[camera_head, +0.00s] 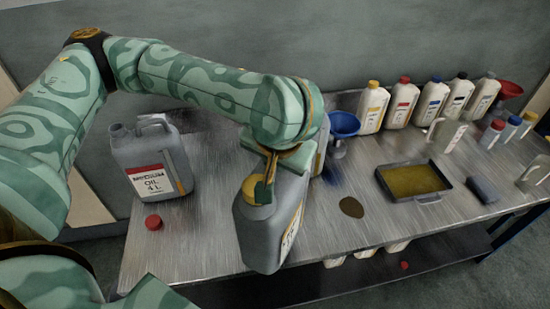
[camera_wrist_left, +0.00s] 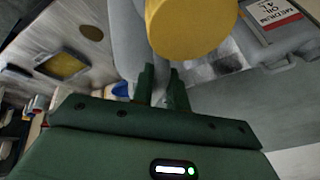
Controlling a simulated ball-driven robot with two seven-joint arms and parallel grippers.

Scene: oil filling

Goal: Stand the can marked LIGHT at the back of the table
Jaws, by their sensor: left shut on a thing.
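My left gripper (camera_head: 268,185) is shut on the handle area of a grey can with a yellow cap (camera_head: 262,232). The can hangs slightly tilted near the table's front edge; I cannot tell how high its base is. Its label is seen edge-on, and I cannot read it. In the left wrist view the fingers (camera_wrist_left: 162,88) close just behind the yellow cap (camera_wrist_left: 190,22). An open grey can with a red label, OIL 4 L (camera_head: 152,165), stands at the left of the table (camera_head: 205,240). Another can (camera_head: 322,147) is mostly hidden behind my arm. My right gripper is not in view.
A red cap (camera_head: 153,222) lies before the red-label can. A blue funnel (camera_head: 343,124), several white bottles (camera_head: 373,108) and a red funnel (camera_head: 509,90) line the back. A tray of oil (camera_head: 442,194) and a dark patch (camera_head: 352,207) are to the right.

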